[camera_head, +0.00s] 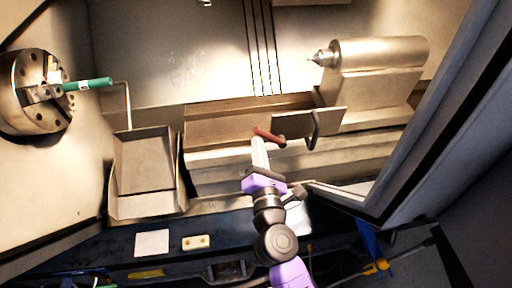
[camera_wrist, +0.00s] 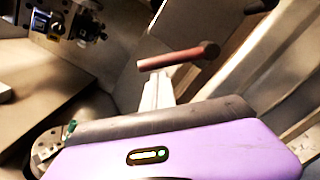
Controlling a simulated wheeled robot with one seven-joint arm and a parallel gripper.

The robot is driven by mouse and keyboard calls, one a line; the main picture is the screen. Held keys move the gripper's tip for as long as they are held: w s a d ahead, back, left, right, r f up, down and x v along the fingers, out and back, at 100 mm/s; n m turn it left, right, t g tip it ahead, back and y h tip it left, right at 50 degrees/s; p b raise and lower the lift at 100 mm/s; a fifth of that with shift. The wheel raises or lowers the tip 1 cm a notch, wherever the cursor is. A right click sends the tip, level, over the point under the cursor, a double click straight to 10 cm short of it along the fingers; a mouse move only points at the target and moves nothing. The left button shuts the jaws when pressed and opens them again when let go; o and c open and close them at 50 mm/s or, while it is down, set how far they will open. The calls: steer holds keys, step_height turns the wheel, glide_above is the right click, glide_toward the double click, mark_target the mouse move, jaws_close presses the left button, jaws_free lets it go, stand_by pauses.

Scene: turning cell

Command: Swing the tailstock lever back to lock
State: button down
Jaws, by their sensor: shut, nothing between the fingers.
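The tailstock (camera_head: 375,75) is a pale metal block with a pointed centre at its left end, at the upper right of the head view. A red lever handle (camera_head: 270,137) lies to the lower left of it. In the wrist view the red handle (camera_wrist: 172,60) runs across above the fingers, with a rounded cap at its right end. My gripper (camera_head: 258,145) is shut and empty, its fingertips close to the handle's near side; I cannot tell if they touch. The fingers also show in the wrist view (camera_wrist: 158,88). Where the handle joins the tailstock is unclear.
A flat plate (camera_head: 292,124) and dark curved bar (camera_head: 315,130) are right of the handle. A door frame (camera_head: 405,150) borders the right.

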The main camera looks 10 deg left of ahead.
mark_target(268, 139)
steer(key=shift+d+r+m, duration=0.15)
steer(key=shift+r+m, duration=0.15)
steer(key=shift+m, duration=0.2)
steer(key=shift+w+d+r+m+p, duration=0.15)
steer(key=shift+d+r+m+p, duration=0.25)
steer(key=shift+r+m+p, duration=0.4)
steer(key=m, duration=0.1)
steer(key=d+r+m, duration=0.1)
steer(key=shift+w+d+m+p, duration=0.15)
steer(key=shift+w+m+p, duration=0.05)
steer(key=shift+m+p, duration=0.2)
steer(key=m, duration=0.1)
steer(key=d+r+m+p, duration=0.1)
steer(key=shift+w+d+m, duration=0.2)
steer(key=shift+d+m, duration=0.05)
steer(key=shift+m, duration=0.15)
steer(key=shift+w+d, duration=0.1)
steer(key=shift+d, duration=0.35)
steer(key=shift+d+p, duration=0.1)
steer(key=shift+p, duration=0.2)
